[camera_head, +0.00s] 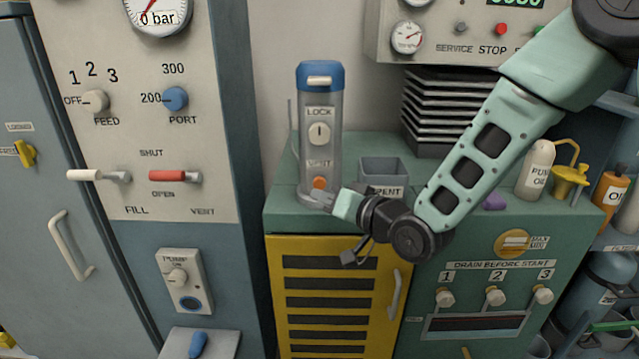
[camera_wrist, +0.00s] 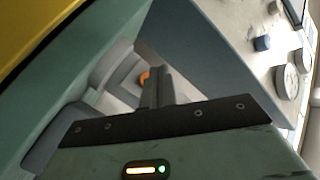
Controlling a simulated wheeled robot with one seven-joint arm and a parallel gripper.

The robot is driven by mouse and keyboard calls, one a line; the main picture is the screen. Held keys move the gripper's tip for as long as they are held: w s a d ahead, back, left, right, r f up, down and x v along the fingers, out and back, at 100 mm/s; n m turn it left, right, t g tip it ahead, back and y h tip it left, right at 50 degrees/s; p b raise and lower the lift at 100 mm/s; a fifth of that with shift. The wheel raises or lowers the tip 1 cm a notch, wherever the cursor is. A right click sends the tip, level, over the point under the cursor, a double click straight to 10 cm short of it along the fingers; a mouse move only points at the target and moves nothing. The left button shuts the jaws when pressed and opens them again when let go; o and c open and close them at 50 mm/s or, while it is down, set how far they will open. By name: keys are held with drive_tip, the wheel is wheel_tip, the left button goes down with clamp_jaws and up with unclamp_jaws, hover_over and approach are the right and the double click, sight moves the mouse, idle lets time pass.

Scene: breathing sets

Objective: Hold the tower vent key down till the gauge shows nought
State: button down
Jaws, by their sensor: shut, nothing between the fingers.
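The tower (camera_head: 320,130) is a grey upright cylinder with a blue cap, standing on the green cabinet. The orange vent key (camera_head: 319,183) is low on its front, under the VENT label; the LOCK knob (camera_head: 319,133) is above it. My gripper (camera_head: 326,199) is shut and empty, its tip at the tower's foot beside the vent key. In the wrist view the shut fingers (camera_wrist: 158,86) lie right beside the orange key (camera_wrist: 145,78). I cannot tell if they touch it or if it is pressed. A gauge (camera_head: 157,12), cut by the top edge, reads "0 bar".
A grey SPENT bin (camera_head: 385,172) stands right of the tower, with a dark stack of plates (camera_head: 455,105) behind. An oil bottle (camera_head: 537,168) and a yellow can (camera_head: 570,182) stand at the cabinet's right. The valve panel (camera_head: 150,130) is at left.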

sight(316, 185)
drive_tip(key=shift+w, duration=0.65)
drive_tip(key=shift+w, duration=0.15)
idle(1.5)
drive_tip(key=shift+w, duration=0.25)
drive_tip(key=shift+w+d, duration=0.15)
drive_tip(key=shift+w, duration=0.5)
idle(2.0)
drive_tip(key=shift+s, duration=0.1)
idle(2.2)
drive_tip(key=shift+s, duration=0.95)
